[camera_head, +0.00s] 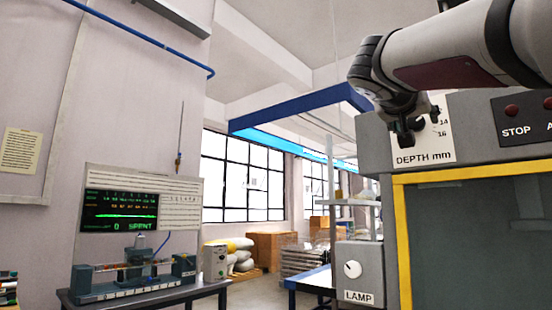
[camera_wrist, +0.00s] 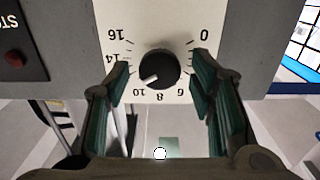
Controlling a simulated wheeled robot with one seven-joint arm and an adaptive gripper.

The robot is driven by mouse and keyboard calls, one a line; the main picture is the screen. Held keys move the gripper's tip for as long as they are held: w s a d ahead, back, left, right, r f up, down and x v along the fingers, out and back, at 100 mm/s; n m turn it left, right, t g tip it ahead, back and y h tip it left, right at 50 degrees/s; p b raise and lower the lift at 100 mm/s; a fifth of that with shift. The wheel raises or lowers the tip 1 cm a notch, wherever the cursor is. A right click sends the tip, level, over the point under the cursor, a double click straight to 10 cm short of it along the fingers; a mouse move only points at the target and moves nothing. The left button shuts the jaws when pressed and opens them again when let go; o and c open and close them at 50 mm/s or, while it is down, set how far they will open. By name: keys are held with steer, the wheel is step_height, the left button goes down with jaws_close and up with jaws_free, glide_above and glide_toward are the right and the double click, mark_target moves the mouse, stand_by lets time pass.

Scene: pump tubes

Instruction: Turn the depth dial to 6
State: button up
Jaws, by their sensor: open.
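The depth dial is a round black knob (camera_wrist: 158,69) on a white plate (camera_wrist: 185,42) with numbers, upside down in the wrist view. Its pale pointer aims to the lower left, between the 10 and the hidden 12, nearer the 10. In the head view, my gripper (camera_head: 405,133) is in front of the plate marked DEPTH mm (camera_head: 425,157) and hides part of the dial.
A dark panel with a red STOP button (camera_head: 512,109) is right of the dial. A yellow frame (camera_head: 405,245) edges the machine below. A bench with a display unit (camera_head: 120,212) stands far left.

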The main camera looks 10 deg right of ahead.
steer(key=shift+w+d, duration=0.1)
steer(key=c, duration=1.1)
steer(key=shift+n, duration=0.3)
steer(key=n, duration=0.3)
steer(key=shift+n, duration=0.4)
steer(key=n+p, duration=0.1)
steer(key=n, duration=0.3)
steer(key=shift+w+n, duration=0.1)
steer(key=shift+n, duration=0.2)
steer(key=n+p, duration=0.2)
steer(key=n, duration=0.3)
steer(key=shift+f, duration=0.1)
steer(key=shift+f+n+p, duration=0.1)
steer(key=shift+n+p, duration=0.6)
steer(key=shift+n, duration=1.1)
